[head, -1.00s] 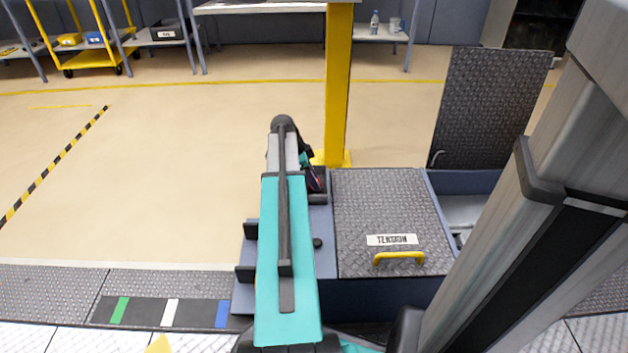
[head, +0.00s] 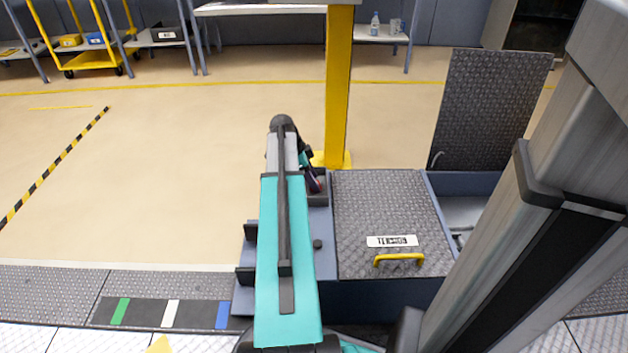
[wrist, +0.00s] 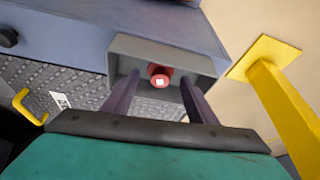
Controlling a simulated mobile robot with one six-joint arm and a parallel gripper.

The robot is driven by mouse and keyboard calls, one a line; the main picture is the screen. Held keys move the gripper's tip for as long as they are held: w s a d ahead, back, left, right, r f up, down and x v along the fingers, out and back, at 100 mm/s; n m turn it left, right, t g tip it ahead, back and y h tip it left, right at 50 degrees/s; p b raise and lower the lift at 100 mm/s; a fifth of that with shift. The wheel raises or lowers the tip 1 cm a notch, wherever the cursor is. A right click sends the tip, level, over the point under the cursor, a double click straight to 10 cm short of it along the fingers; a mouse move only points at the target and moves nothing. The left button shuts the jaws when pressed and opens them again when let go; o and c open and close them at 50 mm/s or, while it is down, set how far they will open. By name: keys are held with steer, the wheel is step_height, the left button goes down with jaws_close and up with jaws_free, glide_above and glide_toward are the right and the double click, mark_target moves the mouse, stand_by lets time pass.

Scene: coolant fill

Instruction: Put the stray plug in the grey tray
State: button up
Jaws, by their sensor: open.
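The stray plug (wrist: 160,76), a short red cylinder with a white square on its end, shows in the wrist view. It appears to be inside the grey tray (wrist: 128,50), an open box on the edge of a blue-grey housing. My gripper (wrist: 160,92) is open, with one dark finger on each side of the plug and a visible gap to it. In the head view, my gripper (head: 312,178) is partly hidden behind my arm, at the small dark tray (head: 317,200). The plug is hard to make out there.
A closed tread-plate lid (head: 385,215) with a yellow handle (head: 399,259) lies right of the tray. Another lid (head: 490,110) stands open behind an uncovered bay. A yellow post (head: 338,90) rises just behind the tray.

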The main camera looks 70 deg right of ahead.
steer(key=p+v, duration=0.4)
steer(key=v, duration=0.7)
steer(key=shift+w+r, duration=0.1)
stand_by(0.5)
steer(key=w+a+f+n, duration=0.5)
steer(key=a+f, duration=0.3)
steer(key=a, duration=0.3)
steer(key=w+a+f+n+y, duration=0.1)
steer(key=w+a+f+n, duration=0.45)
steer(key=a+f, duration=0.4)
steer(key=w+a+f+n, duration=0.5)
steer(key=a+f, duration=0.2)
steer(key=a, duration=0.5)
steer(key=s+a+f+n, duration=0.5)
steer(key=a, duration=0.5)
steer(key=s+a+f+n, duration=0.5)
steer(key=a, duration=0.6)
steer(key=s+a+f+n+g+y, duration=0.1)
steer(key=s+a+f+n, duration=0.4)
steer(key=a, duration=0.6)
steer(key=shift+d, duration=0.1)
